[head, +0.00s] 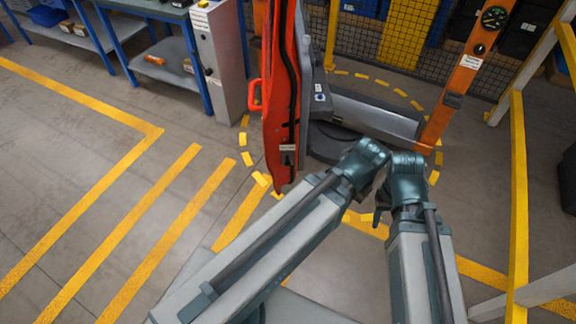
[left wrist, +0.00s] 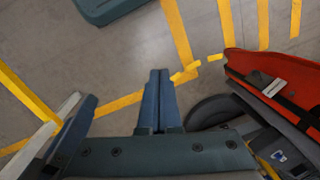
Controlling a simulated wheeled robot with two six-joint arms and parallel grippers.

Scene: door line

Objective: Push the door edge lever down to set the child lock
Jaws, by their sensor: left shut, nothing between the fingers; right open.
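The red door (head: 279,95) stands upright left of centre in the head view, its narrow edge towards me. A dark strip runs down the edge, with a small pale label (head: 288,148) low on it. I cannot make out the lever itself. In the left wrist view the door (left wrist: 290,75) is at the right, with the label (left wrist: 275,88) on its edge. My left gripper (left wrist: 160,72) is shut and empty, apart from the door and to its left in that view. My right gripper (head: 380,212) is open and empty, right of the door; its wrist hides much of it.
A dark grey fixture (head: 375,115) with a round base stands behind the door. An orange post (head: 460,85) with a gauge rises at the right, near a yellow rail (head: 518,200). A workbench (head: 160,60) and grey cabinet (head: 218,55) stand at the left. The striped floor at left is clear.

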